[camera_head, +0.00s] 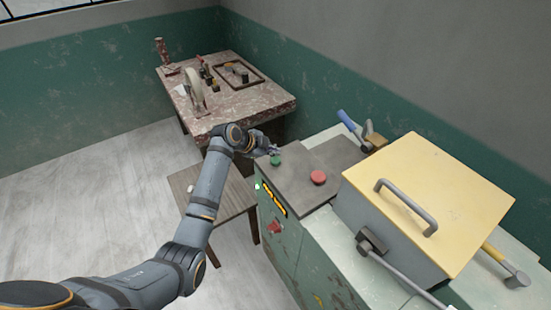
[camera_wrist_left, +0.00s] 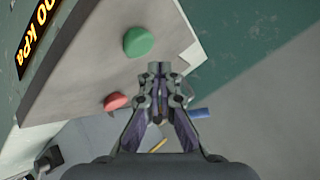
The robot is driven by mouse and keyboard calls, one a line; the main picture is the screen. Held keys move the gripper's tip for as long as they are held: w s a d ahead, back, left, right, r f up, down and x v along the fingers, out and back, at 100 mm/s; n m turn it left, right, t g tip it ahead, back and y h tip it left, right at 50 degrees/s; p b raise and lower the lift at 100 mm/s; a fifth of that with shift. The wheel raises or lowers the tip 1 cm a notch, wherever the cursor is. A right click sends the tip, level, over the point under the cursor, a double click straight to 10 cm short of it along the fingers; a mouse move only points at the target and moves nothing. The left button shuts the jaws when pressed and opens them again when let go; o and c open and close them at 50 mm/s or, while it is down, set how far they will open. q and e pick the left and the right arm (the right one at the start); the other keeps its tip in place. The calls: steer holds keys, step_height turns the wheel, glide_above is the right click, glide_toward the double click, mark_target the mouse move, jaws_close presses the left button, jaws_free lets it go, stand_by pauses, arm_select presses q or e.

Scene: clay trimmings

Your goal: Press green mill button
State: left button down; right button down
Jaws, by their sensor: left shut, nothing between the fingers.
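The green button (camera_head: 276,160) sits on the dark top panel of the green mill cabinet (camera_head: 285,250), near its far left corner. It shows larger in the left wrist view (camera_wrist_left: 138,42), up and left of the fingertips. My left gripper (camera_head: 273,149) is shut and empty, close to the green button in the head view. In the left wrist view its closed fingertips (camera_wrist_left: 159,68) appear apart from the button. I cannot tell the exact height of the gap. My right gripper is in neither view.
A red button (camera_head: 318,177) stands on the same panel, nearer the yellow lid (camera_head: 430,200) with its grey handle. A lit display (camera_head: 272,198) and a red knob (camera_head: 275,227) are on the cabinet's front. A wooden stool (camera_head: 228,192) and a marble-topped table (camera_head: 240,101) stand left and behind.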

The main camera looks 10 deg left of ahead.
mark_target(273, 161)
arm_select(q)
step_height(273, 161, up, 4)
steer(key=p, duration=0.3)
steer(key=shift+r, duration=0.2)
steer(key=shift+f, duration=0.1)
stand_by(0.5)
